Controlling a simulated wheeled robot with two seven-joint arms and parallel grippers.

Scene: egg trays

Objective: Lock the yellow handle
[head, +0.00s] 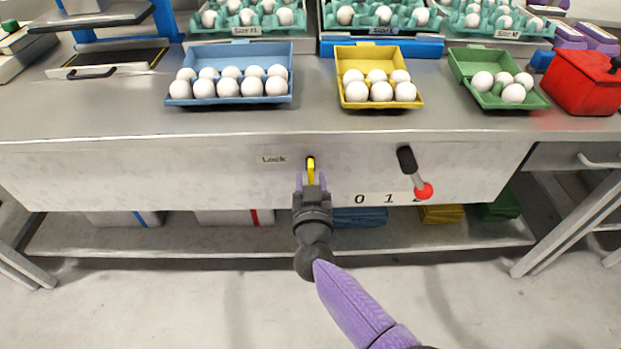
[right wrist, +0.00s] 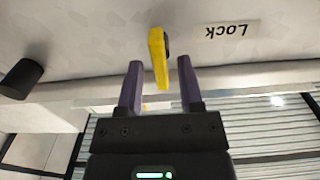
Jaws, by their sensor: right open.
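The yellow handle (head: 311,168) is on the front panel of the table, just right of the "Lock" label (head: 273,159). In the head view it points down and is partly hidden by my right gripper (head: 311,181). In the right wrist view the handle (right wrist: 158,58) sits between the two open fingers of my right gripper (right wrist: 159,78), with clear gaps to both fingers. The "Lock" label (right wrist: 227,30) appears upside down there. My left gripper is not in view.
Blue (head: 230,101), yellow (head: 380,104) and green (head: 483,103) egg trays stand on the table. A red box (head: 583,85) is at the right.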

